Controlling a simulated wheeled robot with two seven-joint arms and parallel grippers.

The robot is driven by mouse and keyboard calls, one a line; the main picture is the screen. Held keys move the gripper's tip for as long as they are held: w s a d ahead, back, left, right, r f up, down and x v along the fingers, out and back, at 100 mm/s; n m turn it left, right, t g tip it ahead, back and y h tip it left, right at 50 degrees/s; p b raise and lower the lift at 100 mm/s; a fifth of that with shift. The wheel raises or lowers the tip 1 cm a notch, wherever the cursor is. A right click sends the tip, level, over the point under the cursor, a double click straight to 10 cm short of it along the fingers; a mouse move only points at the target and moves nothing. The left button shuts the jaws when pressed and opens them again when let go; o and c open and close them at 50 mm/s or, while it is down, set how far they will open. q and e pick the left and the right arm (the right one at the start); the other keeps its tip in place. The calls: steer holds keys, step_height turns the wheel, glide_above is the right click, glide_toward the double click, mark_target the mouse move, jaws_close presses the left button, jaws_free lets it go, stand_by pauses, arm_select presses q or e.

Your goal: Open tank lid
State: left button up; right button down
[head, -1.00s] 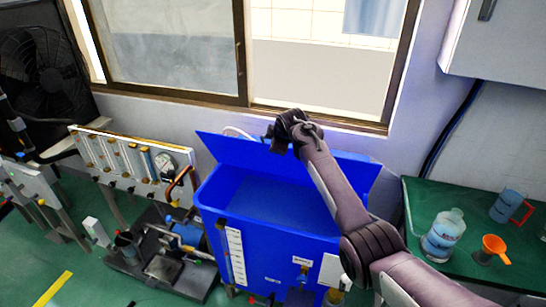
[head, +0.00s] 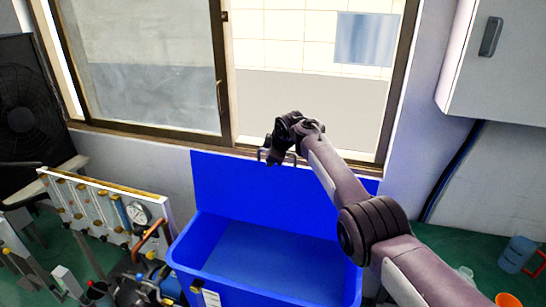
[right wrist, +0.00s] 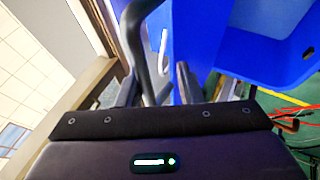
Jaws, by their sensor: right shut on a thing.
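The blue tank (head: 187,247) stands open below the window, and its inside shows from above. Its blue lid (head: 228,183) stands nearly upright along the tank's back edge. My right gripper (head: 277,156) is at the lid's top edge, shut on the dark lid handle. In the right wrist view the curved handle (right wrist: 142,45) passes between the fingers of the right gripper (right wrist: 158,88), beside the blue lid. My right arm partly hides the lid's right part. My left gripper is not in view.
The window frame (head: 225,75) and sill are close behind the lid. A panel with a round gauge (head: 138,212) stands left of the tank. A green table (head: 450,250) with a blue-tinted container (head: 517,254) and an orange funnel (head: 508,299) is at the right.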

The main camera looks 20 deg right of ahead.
steer(key=shift+w+d+f, duration=0.1)
steer(key=shift+w+d, duration=0.05)
steer(key=shift+d, duration=0.05)
steer(key=shift+f, duration=0.1)
steer(key=c, duration=1.5)
jaws_free()
steer(key=shift+w+f, duration=0.1)
steer(key=shift+f, duration=0.1)
steer(key=shift+s+d+r+b, duration=0.1)
steer(key=shift+s+r+b, duration=0.2)
steer(key=shift+r, duration=0.2)
steer(key=b+v, duration=0.1)
steer(key=v, duration=0.6)
